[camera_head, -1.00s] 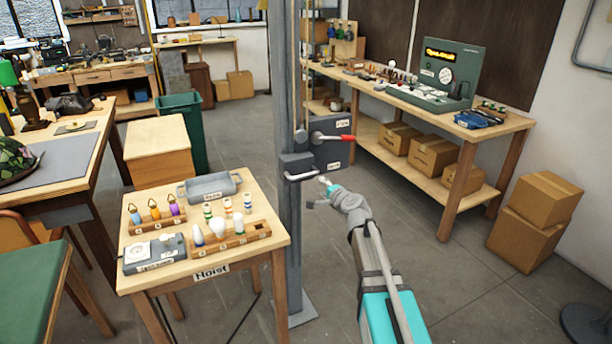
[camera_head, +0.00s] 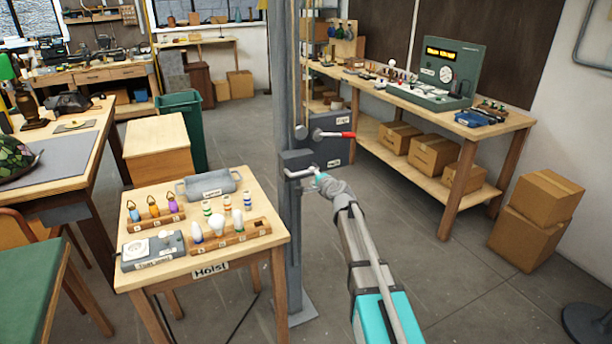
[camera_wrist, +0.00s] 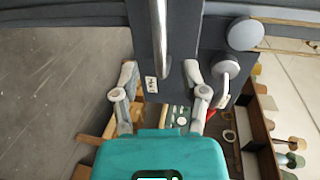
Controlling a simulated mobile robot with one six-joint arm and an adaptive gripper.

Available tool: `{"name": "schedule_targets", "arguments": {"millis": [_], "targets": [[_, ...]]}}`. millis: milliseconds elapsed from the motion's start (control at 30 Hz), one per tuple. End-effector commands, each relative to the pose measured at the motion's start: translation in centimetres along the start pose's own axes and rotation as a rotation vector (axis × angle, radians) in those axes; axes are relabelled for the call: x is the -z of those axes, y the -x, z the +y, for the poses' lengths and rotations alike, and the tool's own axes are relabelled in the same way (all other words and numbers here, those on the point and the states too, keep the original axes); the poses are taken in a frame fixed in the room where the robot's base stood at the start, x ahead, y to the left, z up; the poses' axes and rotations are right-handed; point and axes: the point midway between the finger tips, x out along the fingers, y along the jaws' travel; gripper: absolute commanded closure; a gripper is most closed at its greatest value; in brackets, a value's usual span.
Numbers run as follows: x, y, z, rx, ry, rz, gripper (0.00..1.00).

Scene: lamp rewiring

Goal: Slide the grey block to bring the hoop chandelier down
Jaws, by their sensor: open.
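The grey block (camera_head: 298,159) sits on the tall grey post beside the Hoist table, with a pale bar handle (camera_head: 302,174) on its front. In the wrist view the handle (camera_wrist: 159,45) runs down between the fingers of my gripper (camera_wrist: 160,75). They stand apart on either side of it, with space to the bar. In the head view my gripper (camera_head: 316,179) is at the right end of the handle, its fingertips small and partly hidden. I cannot tell whether it touches the bar. The hoop chandelier is not in view.
A red-tipped lever (camera_head: 335,135) on a dark box stands just above and right of the block. The Hoist table (camera_head: 262,255), with bulbs and a grey tray, is left of the post. A workbench (camera_head: 505,122) stands behind right. The floor around my arm is clear.

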Motion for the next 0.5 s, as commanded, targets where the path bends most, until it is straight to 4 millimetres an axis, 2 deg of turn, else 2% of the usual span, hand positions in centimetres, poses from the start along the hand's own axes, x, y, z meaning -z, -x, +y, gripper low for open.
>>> {"name": "schedule_targets", "arguments": {"millis": [33, 200, 500], "targets": [[0.1, -1.2, 0.1, 0.000, 0.000, -0.001, 0.43], [0.1, -3.6, 0.1, 0.000, 0.002, 0.001, 0.43], [0.0, -5.8, 0.0, 0.000, 0.000, 0.000, 0.43]]}}
